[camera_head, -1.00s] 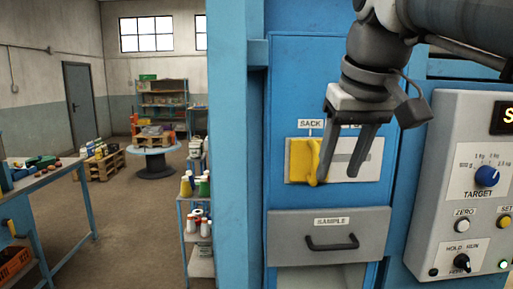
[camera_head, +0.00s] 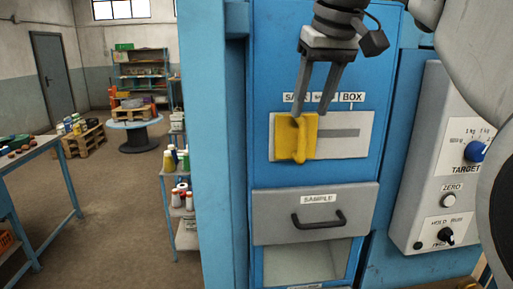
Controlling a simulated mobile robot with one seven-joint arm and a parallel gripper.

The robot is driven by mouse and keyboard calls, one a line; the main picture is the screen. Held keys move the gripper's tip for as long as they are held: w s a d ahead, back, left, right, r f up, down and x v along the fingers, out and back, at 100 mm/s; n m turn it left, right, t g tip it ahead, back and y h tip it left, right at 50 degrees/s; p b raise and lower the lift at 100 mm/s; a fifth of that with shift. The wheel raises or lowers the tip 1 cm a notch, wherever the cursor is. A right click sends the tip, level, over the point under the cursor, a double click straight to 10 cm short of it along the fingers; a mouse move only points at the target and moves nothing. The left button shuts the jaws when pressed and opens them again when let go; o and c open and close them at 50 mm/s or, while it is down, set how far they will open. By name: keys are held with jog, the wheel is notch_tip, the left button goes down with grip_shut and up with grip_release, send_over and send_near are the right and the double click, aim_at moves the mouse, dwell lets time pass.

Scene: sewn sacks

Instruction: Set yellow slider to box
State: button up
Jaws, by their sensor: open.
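The yellow slider (camera_head: 296,138) sits at the left part of a pale plate (camera_head: 358,123) with a horizontal slot, on the blue machine front. The slot runs to the right of the slider. Above the plate are a partly hidden label at the left and a BOX label (camera_head: 352,97) at the right. My gripper (camera_head: 310,112) points down in front of the plate. Its fingers are apart and hold nothing. The fingertips overlap the top of the slider in the picture; I cannot tell whether they touch it.
A grey SAMPLE drawer (camera_head: 314,212) with a dark handle is below the plate. A grey control panel (camera_head: 447,165) with a TARGET dial and ZERO button stands at the right, partly covered by my arm. A bottle shelf (camera_head: 180,205) stands left of the machine.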

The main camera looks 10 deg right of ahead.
aim_at(300, 140)
jog(key=b+x, duration=0.1)
jog(key=x, duration=0.8)
jog(key=shift+w+f, duration=0.1)
jog(key=shift+f, duration=0.2)
jog(key=shift+c, duration=0.3)
grip_shut()
dwell(0.6)
